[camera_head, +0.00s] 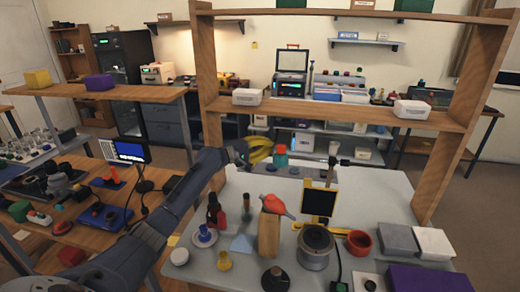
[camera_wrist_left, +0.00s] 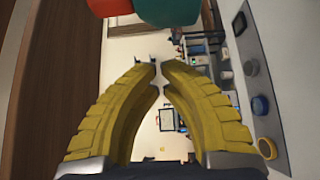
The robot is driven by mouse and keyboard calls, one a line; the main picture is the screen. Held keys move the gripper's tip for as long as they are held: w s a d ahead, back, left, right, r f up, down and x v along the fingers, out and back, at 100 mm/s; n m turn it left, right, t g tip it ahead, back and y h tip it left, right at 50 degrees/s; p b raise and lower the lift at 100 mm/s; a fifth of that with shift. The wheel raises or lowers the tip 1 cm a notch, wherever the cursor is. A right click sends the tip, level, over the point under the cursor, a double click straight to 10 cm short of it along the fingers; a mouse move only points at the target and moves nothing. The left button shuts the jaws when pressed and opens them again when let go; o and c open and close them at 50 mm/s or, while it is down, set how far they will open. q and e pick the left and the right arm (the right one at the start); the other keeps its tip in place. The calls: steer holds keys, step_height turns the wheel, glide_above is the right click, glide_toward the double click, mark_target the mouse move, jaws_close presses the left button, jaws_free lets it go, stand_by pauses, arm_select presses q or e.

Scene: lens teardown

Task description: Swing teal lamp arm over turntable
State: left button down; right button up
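A teal part with a red top (camera_head: 281,160) stands at the far side of the grey table. It looks like the teal lamp head, but its arm cannot be made out. My left gripper (camera_head: 259,150) is just left of it, apparently apart from it. In the left wrist view, a teal rounded part (camera_wrist_left: 168,11) and a red part show at the top edge, beyond the yellow fingertips (camera_wrist_left: 159,63). The fingertips are drawn together with only a narrow gap and nothing visible between them. A grey metal round piece (camera_head: 316,247), possibly on the turntable, stands at the front. My right gripper is not in view.
On the table (camera_head: 385,195) are a wooden block (camera_head: 268,235) with a red piece on top, a yellow-framed dark panel (camera_head: 319,201), a red-brown cup (camera_head: 359,243) and dark bottles. A wooden shelf frame (camera_head: 345,112) spans the back. The table's right rear is fairly clear.

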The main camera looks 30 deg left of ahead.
arm_select(q)
steer(key=shift+s+d, duration=0.2)
steer(key=shift+d, duration=1.55)
steer(key=shift+d, duration=0.1)
